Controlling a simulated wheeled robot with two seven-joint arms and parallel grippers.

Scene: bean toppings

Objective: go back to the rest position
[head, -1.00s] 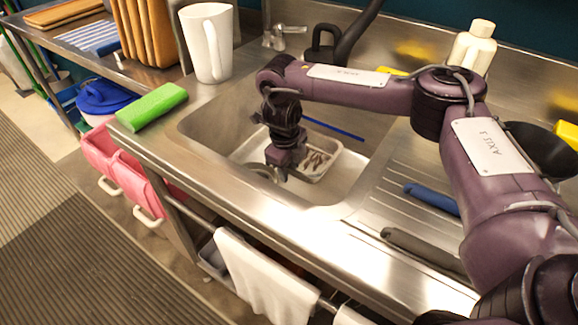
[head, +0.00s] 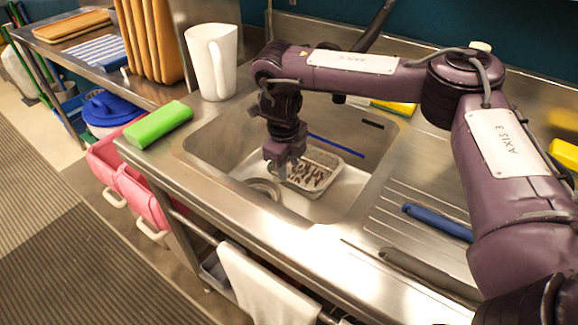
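My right arm reaches in from the right over the steel sink (head: 215,150). My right gripper (head: 283,172) points down inside the sink, at the left edge of a metal tray (head: 325,160) with several small dark brown pieces in it. Its fingertips are small and partly hidden, so I cannot tell whether it is open or shut, or whether it touches the tray. A round metal item (head: 262,187) lies beside it on the sink floor. My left gripper is not in view.
A white pitcher (head: 213,65) and a green block (head: 158,123) stand left of the sink. A blue-handled tool (head: 437,220) and a grey-handled tool (head: 425,270) lie on the drainboard at right. A white towel (head: 265,285) hangs on the front rail. Pink bins (head: 130,185) stand at left.

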